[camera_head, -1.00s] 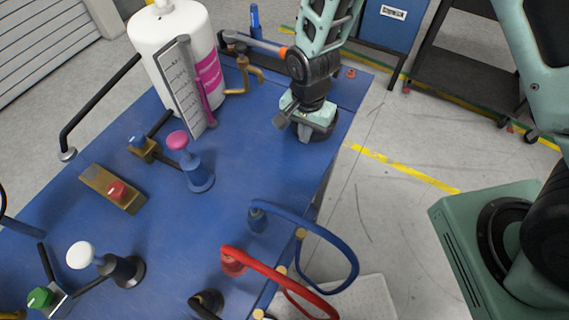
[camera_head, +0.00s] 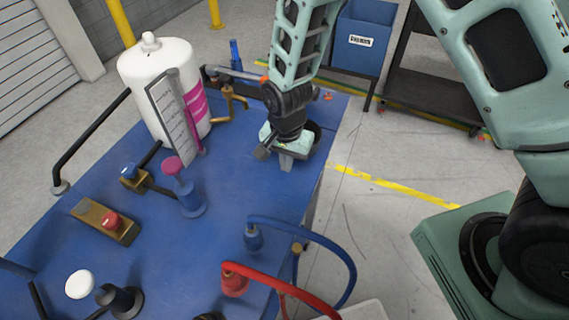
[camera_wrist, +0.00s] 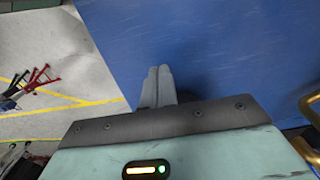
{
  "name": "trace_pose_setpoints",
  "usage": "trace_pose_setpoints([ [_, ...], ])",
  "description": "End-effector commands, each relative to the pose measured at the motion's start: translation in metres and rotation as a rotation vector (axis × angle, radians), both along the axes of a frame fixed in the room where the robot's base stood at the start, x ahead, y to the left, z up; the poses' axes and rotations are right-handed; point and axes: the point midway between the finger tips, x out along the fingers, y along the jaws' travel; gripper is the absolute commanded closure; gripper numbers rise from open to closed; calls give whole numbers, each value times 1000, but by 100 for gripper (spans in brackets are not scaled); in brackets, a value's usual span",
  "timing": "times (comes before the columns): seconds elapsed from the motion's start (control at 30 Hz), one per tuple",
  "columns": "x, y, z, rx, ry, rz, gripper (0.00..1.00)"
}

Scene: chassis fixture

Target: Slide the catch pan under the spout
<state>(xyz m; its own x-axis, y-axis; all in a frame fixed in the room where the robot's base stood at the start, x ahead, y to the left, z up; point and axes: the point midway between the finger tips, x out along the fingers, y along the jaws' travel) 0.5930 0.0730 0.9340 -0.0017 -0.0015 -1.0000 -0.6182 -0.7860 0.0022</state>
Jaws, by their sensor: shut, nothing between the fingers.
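My gripper (camera_head: 286,163) is shut and empty, pointing down close above the blue bench top near its far right edge. A dark round pan (camera_head: 314,138), likely the catch pan, shows partly behind my gripper, which hides much of it. I cannot tell whether they touch. In the wrist view the shut fingers (camera_wrist: 157,86) stand over the blue surface. A dark patch beside them may be the pan or shadow. The brass spout (camera_head: 229,101) is left of my gripper, by the white tank (camera_head: 160,85). Brass piping also shows at the right of the wrist view (camera_wrist: 309,128).
Blue (camera_head: 310,238) and red (camera_head: 275,282) hoses loop over the right edge. A blue bottle-like item (camera_head: 235,52) stands behind. The bench between spout and gripper looks clear.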

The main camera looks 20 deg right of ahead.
Motion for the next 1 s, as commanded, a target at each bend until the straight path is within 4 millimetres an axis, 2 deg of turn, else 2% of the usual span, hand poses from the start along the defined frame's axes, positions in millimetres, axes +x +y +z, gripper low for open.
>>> trace_pose_setpoints([
  [0.37, 1, 1, 40, 3, -6, 0, 100],
  [0.7, 1, 1, 89, 3, -5, 1, 100],
  [1.0, 0, 1, 100, 2, -3, 3, 100],
])
